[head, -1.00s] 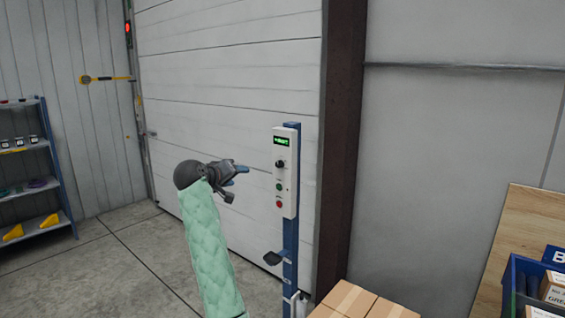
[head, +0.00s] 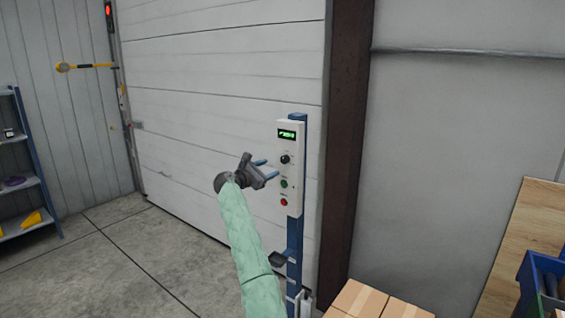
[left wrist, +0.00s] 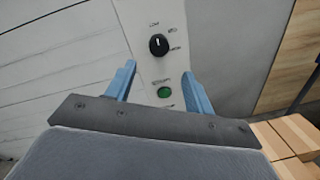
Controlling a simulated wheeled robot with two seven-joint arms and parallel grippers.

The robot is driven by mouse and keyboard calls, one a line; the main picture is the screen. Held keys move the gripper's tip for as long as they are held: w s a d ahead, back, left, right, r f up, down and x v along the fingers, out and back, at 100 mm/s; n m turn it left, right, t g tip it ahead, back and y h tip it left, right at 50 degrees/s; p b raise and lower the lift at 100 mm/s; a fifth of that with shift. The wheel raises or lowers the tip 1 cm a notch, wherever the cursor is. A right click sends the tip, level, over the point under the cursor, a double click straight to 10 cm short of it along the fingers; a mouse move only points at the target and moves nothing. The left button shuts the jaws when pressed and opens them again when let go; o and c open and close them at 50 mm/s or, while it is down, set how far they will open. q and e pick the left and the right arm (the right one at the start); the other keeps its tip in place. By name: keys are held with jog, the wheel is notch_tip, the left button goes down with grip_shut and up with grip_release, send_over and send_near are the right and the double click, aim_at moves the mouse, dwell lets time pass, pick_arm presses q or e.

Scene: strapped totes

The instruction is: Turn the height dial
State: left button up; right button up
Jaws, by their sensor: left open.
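The height dial (head: 285,159) is a black round knob on a white control panel (head: 290,207) fixed to a blue post. In the left wrist view the dial (left wrist: 158,45) shows a white pointer mark and printed labels around it. A green button (left wrist: 164,92) sits below it. My left gripper (head: 268,168) is open and empty, just left of the panel. In the left wrist view its two blue fingers (left wrist: 160,80) are spread, with the dial beyond their tips, apart from them. My right gripper is in neither view.
A lit green display (head: 287,134) is above the dial and a red button (head: 284,202) below. A dark pedal-like part (head: 279,258) sticks out low on the post. Cardboard boxes (head: 362,298) stand at the lower right. The floor to the left is clear.

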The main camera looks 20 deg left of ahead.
aim_at(283, 160)
pick_arm(q)
jog(key=w+d+n+p, duration=0.1)
jog(key=w, duration=0.1)
jog(key=w+d+n, duration=0.1)
jog(key=w, duration=0.1)
jog(key=w+n+p, duration=0.1)
jog(key=w, duration=0.1)
jog(key=shift+w+d+r+p, duration=0.15)
jog(key=shift+d+r+p, duration=0.15)
jog(key=shift+d+r, duration=0.1)
jog(key=shift+w+d, duration=0.2)
jog(key=shift+w, duration=0.1)
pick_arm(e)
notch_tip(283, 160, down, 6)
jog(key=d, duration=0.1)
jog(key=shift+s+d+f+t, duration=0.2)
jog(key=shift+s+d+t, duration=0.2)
pick_arm(q)
jog(key=c, duration=1)
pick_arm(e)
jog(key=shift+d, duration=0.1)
